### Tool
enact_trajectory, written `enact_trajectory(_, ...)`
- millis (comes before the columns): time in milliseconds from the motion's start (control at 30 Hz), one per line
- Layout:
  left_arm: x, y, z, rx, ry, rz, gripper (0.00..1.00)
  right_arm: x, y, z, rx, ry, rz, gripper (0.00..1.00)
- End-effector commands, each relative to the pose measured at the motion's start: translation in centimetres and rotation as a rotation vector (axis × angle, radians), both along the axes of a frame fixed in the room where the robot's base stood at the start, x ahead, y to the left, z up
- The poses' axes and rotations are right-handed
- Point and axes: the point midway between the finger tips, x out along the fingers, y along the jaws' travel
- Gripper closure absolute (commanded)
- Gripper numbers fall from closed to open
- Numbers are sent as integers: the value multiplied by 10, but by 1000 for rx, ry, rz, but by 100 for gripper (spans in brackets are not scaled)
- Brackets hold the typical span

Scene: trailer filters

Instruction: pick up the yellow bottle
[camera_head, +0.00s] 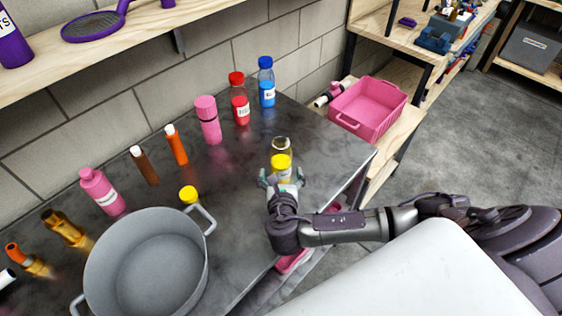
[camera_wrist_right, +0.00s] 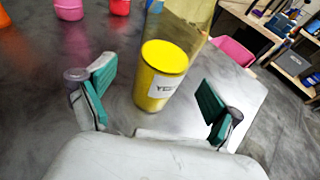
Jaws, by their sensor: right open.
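The yellow bottle (camera_head: 281,161) stands near the right end of the dark metal table, yellow in its lower part and clear above. In the right wrist view it shows large, with a white label on its yellow part (camera_wrist_right: 161,75); its top is cut off by the frame's upper edge. My right gripper (camera_head: 281,179) is just on the near side of the bottle. In the wrist view its teal-padded fingers (camera_wrist_right: 155,90) are spread wide, one to each side of the bottle, with nothing held. My left gripper is not in view.
A red bottle (camera_head: 240,99), a blue bottle (camera_head: 266,84) and a pink bottle (camera_head: 208,122) stand behind, by the wall. A grey pot (camera_head: 148,265) and a small yellow-topped item (camera_head: 188,194) are to the left. A pink bin (camera_head: 369,105) sits beyond the table's right edge.

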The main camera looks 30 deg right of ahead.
Motion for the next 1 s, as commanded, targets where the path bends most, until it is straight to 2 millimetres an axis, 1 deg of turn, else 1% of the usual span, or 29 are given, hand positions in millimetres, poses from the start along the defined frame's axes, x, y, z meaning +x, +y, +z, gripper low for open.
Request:
enact_trajectory(33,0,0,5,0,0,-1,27,8,-6,2,-4,-3,-4,9)
enact_trajectory(100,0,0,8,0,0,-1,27,17,-11,-1,-4,-3,-4,9)
enact_trajectory(233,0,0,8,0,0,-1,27,31,-18,-8,-2,-1,-2,9)
enact_trajectory(333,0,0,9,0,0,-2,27,36,-20,-10,0,-1,-1,9)
enact_trajectory(533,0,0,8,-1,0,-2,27,36,-20,-11,1,0,0,9)
enact_trajectory(567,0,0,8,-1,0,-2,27,36,-20,-11,1,0,0,11)
enact_trajectory(600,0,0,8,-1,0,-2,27,36,-20,-11,1,0,0,17)
enact_trajectory(767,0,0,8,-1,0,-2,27,36,-20,-11,1,0,0,44)
enact_trajectory(1000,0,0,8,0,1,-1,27,36,-20,-11,1,0,0,84)
